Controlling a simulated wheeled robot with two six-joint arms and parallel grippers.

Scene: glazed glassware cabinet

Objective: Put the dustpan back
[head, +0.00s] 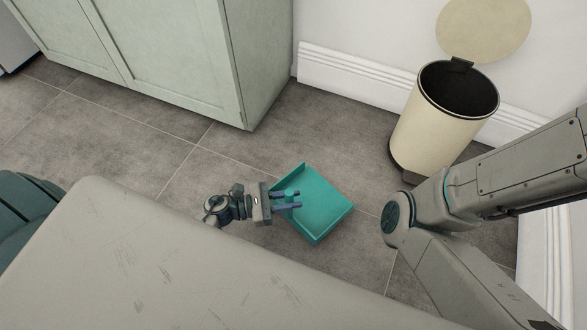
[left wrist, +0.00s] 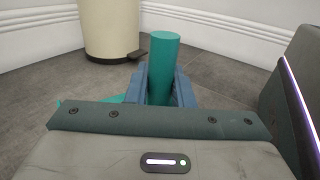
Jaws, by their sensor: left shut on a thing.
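The teal dustpan (head: 322,206) is at or just above the grey tiled floor, near the middle of the head view. I cannot tell whether it touches the floor. Its pan opens upward, with raised walls. My left gripper (head: 287,200) is at the dustpan's left side, shut on its handle. In the left wrist view the round teal handle (left wrist: 163,62) stands upright between the two blue-grey fingers of that gripper (left wrist: 160,88). Part of the pan is hidden behind the gripper body there. My right arm shows at the right of the head view, but its gripper is not in view.
A cream pedal bin (head: 432,130) with its lid (head: 484,28) raised stands against the wall at the upper right. It also shows in the left wrist view (left wrist: 108,28). A pale green cabinet (head: 180,60) stands at the upper left. Bare floor lies between.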

